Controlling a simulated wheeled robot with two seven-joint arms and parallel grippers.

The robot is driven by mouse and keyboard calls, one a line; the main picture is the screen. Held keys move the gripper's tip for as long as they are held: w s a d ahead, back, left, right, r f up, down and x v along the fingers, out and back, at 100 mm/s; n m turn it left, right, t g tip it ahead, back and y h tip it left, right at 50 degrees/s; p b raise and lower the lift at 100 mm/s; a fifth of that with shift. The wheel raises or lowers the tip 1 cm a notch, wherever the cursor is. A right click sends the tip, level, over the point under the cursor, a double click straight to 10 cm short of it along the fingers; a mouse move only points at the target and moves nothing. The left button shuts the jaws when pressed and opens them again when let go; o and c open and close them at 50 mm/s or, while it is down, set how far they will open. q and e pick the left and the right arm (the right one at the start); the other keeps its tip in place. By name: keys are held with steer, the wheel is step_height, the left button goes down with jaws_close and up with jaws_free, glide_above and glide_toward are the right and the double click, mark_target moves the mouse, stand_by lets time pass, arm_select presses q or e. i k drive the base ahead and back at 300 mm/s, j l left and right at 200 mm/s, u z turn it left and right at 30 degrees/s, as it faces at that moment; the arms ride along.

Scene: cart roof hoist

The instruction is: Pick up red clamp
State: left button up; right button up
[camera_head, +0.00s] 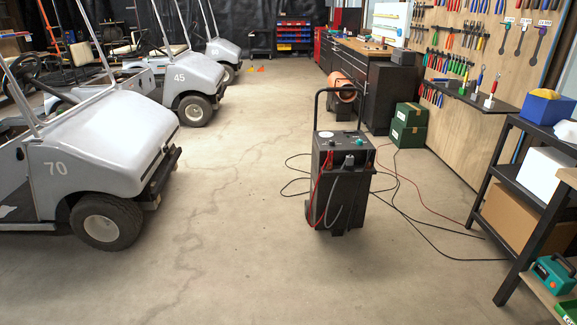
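A black wheeled charger (343,193) with a tall handle stands upright on the floor right of centre. A red clamp (328,160) appears to hang at the upper left of its front face, with a red cable (316,196) looping down from it. A dark clamp or plug (348,162) with a grey cable is beside it to the right. The clamps are small, so their exact shape is hard to tell. Neither of my grippers is in view.
Golf carts (105,150) line the left. Black and red cables (420,218) lie on the floor around the charger. The concrete floor in front of the charger is clear.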

mark_target(329, 163)
steer(key=i+j+z, duration=0.2)
steer(key=i, duration=0.25)
steer(key=i+z, duration=0.2)
steer(key=i, duration=0.3)
steer(key=z, duration=1.7)
steer(key=u, duration=1.7)
steer(key=z, duration=0.35)
steer(key=i+j+z, duration=0.7)
steer(key=i+j, duration=0.2)
